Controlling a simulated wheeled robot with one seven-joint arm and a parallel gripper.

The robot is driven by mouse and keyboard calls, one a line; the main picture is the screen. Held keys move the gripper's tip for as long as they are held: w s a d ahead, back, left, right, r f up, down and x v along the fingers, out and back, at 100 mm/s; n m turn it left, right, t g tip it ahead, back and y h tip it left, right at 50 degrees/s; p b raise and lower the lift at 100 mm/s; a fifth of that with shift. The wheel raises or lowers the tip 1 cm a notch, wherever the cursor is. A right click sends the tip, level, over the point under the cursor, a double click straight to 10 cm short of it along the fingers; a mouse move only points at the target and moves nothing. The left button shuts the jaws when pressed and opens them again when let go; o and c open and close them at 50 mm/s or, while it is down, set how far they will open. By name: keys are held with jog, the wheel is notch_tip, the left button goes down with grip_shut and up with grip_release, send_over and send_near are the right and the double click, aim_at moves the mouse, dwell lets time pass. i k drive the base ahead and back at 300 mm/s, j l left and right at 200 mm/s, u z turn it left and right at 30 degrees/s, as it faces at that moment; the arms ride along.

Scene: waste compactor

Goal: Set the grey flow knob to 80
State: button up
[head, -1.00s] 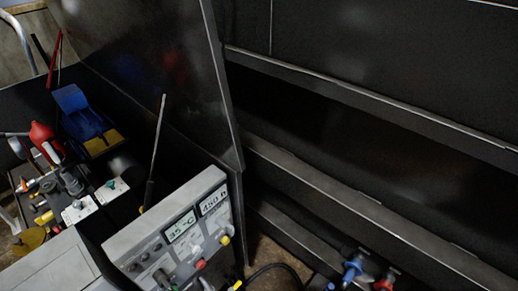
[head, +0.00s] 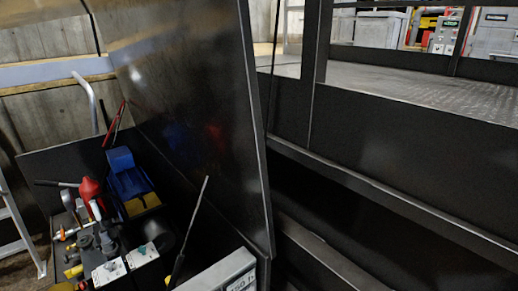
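I cannot make out the grey flow knob in the head view. A light grey control box (head: 217,274) is cut off by the bottom edge, with only its top and part of one display (head: 241,282) showing. The rest of its front is out of frame. Two small pale plates with little knobs, a nearer plate (head: 109,273) and a farther plate (head: 142,255), sit at the lower left; I cannot tell what they control. My gripper is not in view.
A red part (head: 91,192), a blue part (head: 128,178) and several fittings crowd the left. A thin dark lever (head: 190,232) stands behind the control box. A tall black panel (head: 185,110) and black compactor walls (head: 400,150) fill the middle and right. A ladder (head: 20,235) stands at far left.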

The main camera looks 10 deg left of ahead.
aim_at(108, 267)
jog(key=u, duration=1.35)
